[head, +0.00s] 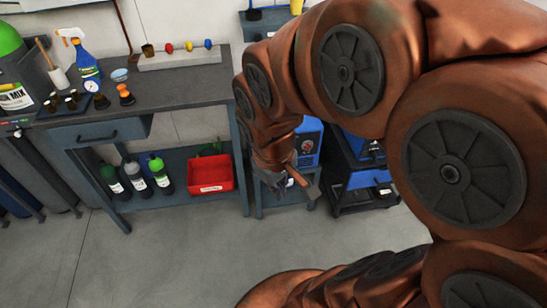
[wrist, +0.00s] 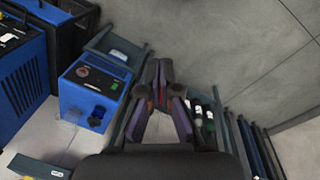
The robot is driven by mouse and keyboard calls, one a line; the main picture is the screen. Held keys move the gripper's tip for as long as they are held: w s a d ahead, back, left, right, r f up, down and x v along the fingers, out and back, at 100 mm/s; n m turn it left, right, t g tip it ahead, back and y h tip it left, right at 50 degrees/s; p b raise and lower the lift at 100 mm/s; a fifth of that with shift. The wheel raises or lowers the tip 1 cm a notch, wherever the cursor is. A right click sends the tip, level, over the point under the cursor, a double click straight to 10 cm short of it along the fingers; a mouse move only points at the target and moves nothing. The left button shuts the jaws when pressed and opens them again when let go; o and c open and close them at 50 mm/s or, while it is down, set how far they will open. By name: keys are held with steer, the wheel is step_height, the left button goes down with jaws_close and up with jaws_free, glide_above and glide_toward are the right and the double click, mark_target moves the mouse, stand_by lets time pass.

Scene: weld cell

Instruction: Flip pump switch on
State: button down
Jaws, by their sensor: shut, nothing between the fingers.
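A blue box (wrist: 82,105) with a dark top panel and black knobs sits left of my gripper in the wrist view. The panel carries a small round reddish part and a pale label, but I cannot make out which part is the pump switch. In the head view the blue box (head: 308,140) is partly hidden behind my arm. My gripper (head: 304,184) hangs in front of its stand in that view. In the wrist view my gripper (wrist: 158,75) has its fingertips together with nothing held, to the right of the box and apart from it.
A workbench (head: 180,92) with bottles, fittings and a gauge stands at the left. A red bin (head: 210,174) and several bottles sit on its lower shelf. A black cart with a blue machine (head: 370,178) stands right of the box. The floor (head: 170,255) in front is clear.

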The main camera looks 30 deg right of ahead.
steer(key=w+d+f+n+t+b, duration=0.3)
steer(key=w+d+f+n+b, duration=0.25)
steer(key=w, duration=0.45)
steer(key=w+d+f+n+t+b, duration=0.2)
steer(key=w+d+f+t+b, duration=0.15)
steer(key=w+d+f, duration=0.5)
steer(key=w+d+f+n+t+b, duration=0.3)
steer(key=w+d+f+b, duration=0.3)
steer(key=w, duration=0.6)
steer(key=w+d+f+n+t+y+b, duration=0.1)
steer(key=w+d+f+n+t+b, duration=0.25)
steer(key=d+f, duration=0.2)
steer(key=s+f+n+t+y+b, duration=0.4)
steer(key=s+f+n+y+b, duration=0.3)
steer(key=f, duration=0.6)
steer(key=shift+s+d+n+y+b, duration=0.35)
steer(key=shift+s+b, duration=0.45)
steer(key=shift+s, duration=0.4)
steer(key=shift+w+f, duration=0.1)
steer(key=w+d+b+x, duration=0.1)
steer(key=d+b+x, duration=0.1)
steer(key=x, duration=1)
steer(key=shift+w+d+b, duration=0.25)
steer(key=shift+w+b, duration=0.1)
steer(key=shift+b, duration=0.1)
